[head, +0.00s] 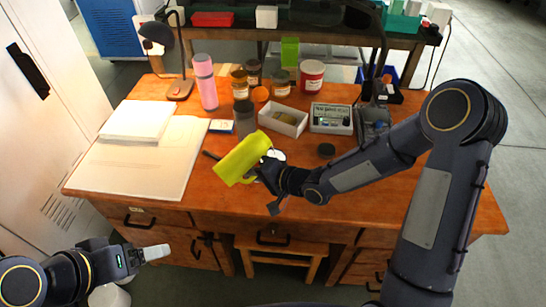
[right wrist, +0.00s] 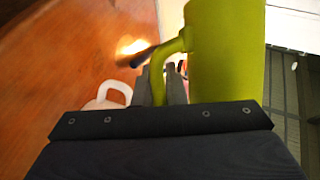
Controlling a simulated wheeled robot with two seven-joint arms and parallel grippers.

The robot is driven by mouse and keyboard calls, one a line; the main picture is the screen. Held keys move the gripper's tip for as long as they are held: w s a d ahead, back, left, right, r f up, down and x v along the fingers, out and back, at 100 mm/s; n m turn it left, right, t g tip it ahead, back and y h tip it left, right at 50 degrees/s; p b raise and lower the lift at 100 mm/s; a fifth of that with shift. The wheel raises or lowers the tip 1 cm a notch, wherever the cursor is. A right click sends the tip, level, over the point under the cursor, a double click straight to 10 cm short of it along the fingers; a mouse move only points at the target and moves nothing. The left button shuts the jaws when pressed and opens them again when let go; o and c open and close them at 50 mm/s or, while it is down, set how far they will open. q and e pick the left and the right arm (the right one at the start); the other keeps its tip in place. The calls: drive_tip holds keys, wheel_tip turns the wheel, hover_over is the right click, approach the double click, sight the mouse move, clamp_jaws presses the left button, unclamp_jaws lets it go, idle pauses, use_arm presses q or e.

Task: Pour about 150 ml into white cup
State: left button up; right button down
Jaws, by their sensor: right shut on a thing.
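My right gripper (head: 262,172) is shut on the handle of a yellow-green jug (head: 240,158), held tilted above the middle of the desk. In the right wrist view the jug (right wrist: 222,50) stands beside the fingers, its handle (right wrist: 165,65) between them. The white cup (head: 279,155) is mostly hidden behind the jug and my right gripper; in the right wrist view part of it with its handle (right wrist: 112,92) shows left of the fingers. No stream of liquid is visible. My left gripper (head: 155,252) is empty, low in front of the desk; its finger gap cannot be made out.
On the wooden desk (head: 335,205) stand a pink bottle (head: 205,82), several jars, a white open box (head: 283,120), a meter (head: 331,118) and a dark round lid (head: 326,151). A large pad (head: 130,170) lies at left. The desk's front right is clear.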

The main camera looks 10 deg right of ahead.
drive_tip(key=shift+s+a, duration=0.1)
drive_tip(key=shift+a, duration=0.1)
drive_tip(key=shift+s+a, duration=0.1)
drive_tip(key=shift+a, duration=0.1)
drive_tip(key=shift+f+m+y+p, duration=0.1)
drive_tip(key=shift+m+y+p, duration=0.4)
drive_tip(key=shift+p, duration=0.35)
idle(0.8)
drive_tip(key=shift+s+a+f+m+y+p, duration=0.1)
drive_tip(key=shift+s+a+m+y+p, duration=0.15)
drive_tip(key=shift+a+m+y+p, duration=0.1)
idle(1.0)
drive_tip(key=n+h+b, duration=0.1)
drive_tip(key=n+b, duration=0.1)
drive_tip(key=b, duration=0.1)
drive_tip(key=shift+w+d+f+h, duration=0.1)
drive_tip(key=shift+h, duration=0.15)
drive_tip(key=shift+w+d+r+n+t+h+b, duration=0.35)
drive_tip(key=shift+d+r+n+h+b, duration=0.2)
drive_tip(key=shift+d+n+h+b, duration=0.15)
